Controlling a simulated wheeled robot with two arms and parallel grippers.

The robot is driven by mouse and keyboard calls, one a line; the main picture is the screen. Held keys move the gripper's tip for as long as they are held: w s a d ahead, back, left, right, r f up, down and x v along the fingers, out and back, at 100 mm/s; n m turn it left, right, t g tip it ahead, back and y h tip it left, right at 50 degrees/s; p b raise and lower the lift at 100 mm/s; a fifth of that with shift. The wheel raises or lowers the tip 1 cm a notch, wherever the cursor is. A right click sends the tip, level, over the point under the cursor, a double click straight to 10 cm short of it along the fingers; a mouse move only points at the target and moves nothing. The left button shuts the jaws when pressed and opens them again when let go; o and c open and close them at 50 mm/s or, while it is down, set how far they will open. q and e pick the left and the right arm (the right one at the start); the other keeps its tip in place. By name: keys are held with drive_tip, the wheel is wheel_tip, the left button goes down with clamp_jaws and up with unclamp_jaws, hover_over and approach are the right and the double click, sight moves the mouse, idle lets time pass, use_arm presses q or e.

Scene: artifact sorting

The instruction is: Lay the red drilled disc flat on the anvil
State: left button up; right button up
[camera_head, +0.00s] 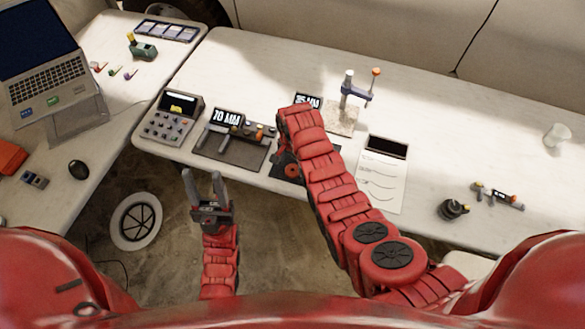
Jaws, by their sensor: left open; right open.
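My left gripper (206,190) is open and empty, its two grey fingers pointing up over the floor in front of the table. My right arm reaches over the table's front edge, and its bent end hides what lies beneath. My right gripper's fingers do not show. A red and dark round shape beside that arm, over a dark mat (256,167), is too covered to tell as the disc or part of my arm. A stand with a grey post, an orange knob and a pale square base (343,122) is behind the arm; I cannot tell whether that base is the anvil.
A 70 MM display (228,117) and a caliper-like tool stand left of my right arm. A keypad device (172,118) is further left. A paper sheet (381,180), a small black object (453,209) and a tool (497,196) lie right. The back right table is mostly clear.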

drive_tip(key=shift+d+f, duration=0.1)
drive_tip(key=shift+f, duration=1.2)
drive_tip(key=shift+c, duration=0.3)
clamp_jaws()
drive_tip(key=shift+r, duration=0.1)
